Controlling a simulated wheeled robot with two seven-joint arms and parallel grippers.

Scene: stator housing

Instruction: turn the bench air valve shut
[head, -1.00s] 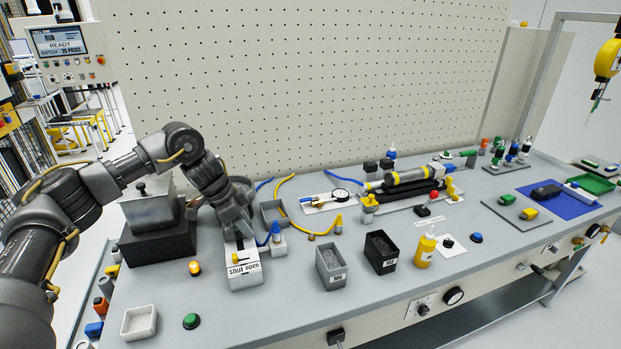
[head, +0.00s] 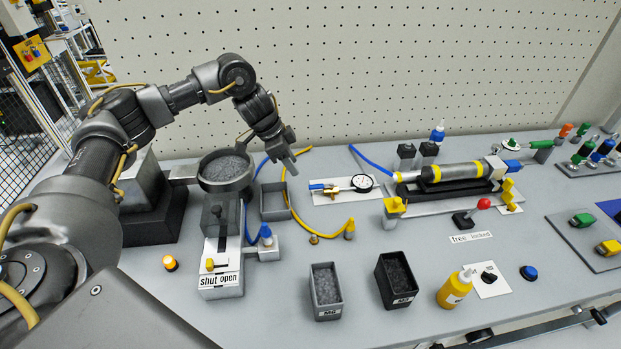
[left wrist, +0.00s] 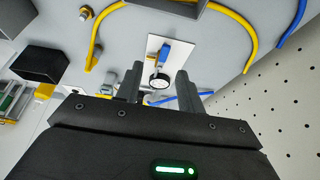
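The grey valve block (head: 222,245) with the "shut open" label (head: 220,280) stands at the left of the bench. Its small yellow knob (head: 210,265) is at the left, above the word "shut". A blue elbow fitting (head: 266,232) with a blue hose sits at its right side. My left gripper (head: 288,163) is raised behind and to the right of the block, apart from it. In the left wrist view its two fingers (left wrist: 158,80) are spread with nothing held; the gauge shows beyond them. My right gripper is in neither view.
A round bowl of dark grains (head: 226,172) is behind the block. An amber lamp (head: 169,263) is on its left. Two dark bins, M6 (head: 325,290) and another (head: 399,278), stand at the right. A gauge (head: 362,183) and yellow hose lie behind them.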

